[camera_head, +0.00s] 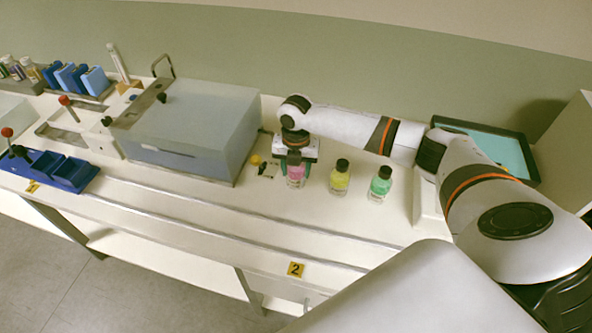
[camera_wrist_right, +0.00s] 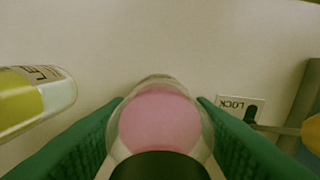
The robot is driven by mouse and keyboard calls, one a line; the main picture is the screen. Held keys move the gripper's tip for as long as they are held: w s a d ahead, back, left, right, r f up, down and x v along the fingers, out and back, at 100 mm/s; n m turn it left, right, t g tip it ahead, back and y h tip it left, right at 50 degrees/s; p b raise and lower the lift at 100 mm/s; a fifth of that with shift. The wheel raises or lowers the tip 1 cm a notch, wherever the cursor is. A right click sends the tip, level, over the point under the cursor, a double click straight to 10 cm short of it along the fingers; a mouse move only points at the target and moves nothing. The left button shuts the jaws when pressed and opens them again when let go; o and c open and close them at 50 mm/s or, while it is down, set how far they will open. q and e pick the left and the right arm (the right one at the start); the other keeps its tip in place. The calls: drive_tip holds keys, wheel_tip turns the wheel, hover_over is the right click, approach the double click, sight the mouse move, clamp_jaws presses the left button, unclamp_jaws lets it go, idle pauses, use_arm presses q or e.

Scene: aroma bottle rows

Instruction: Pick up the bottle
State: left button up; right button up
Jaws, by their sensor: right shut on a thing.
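A glass bottle with pink liquid (camera_head: 295,177) stands upright on the white table, in the row's left place. In the right wrist view the pink bottle (camera_wrist_right: 160,122) fills the middle, its dark cap at the bottom edge. My right gripper (camera_head: 294,162) comes down over it from above. Its green fingers (camera_wrist_right: 158,135) are shut on the bottle, one on each side. The yellow bottle (camera_head: 340,178) and the green bottle (camera_head: 380,184) stand to the right with black caps. The yellow bottle also shows at the left of the wrist view (camera_wrist_right: 35,98). My left gripper is out of view.
A grey box-shaped machine (camera_head: 190,130) stands left of the bottles, with a small yellow knob (camera_head: 255,159) beside it. A blue tray (camera_head: 62,172) lies far left. A dark-rimmed teal tray (camera_head: 510,152) lies behind my right arm. The table in front of the bottles is clear.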

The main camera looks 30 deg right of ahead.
wheel_tip(320, 180, up, 9)
drive_tip(key=shift+f+b, duration=0.1)
drive_tip(key=shift+b, duration=0.4)
wheel_tip(320, 180, up, 5)
drive_tip(key=p, duration=0.4)
wheel_tip(320, 180, up, 2)
drive_tip(key=p, duration=0.2)
drive_tip(key=shift+p, duration=0.4)
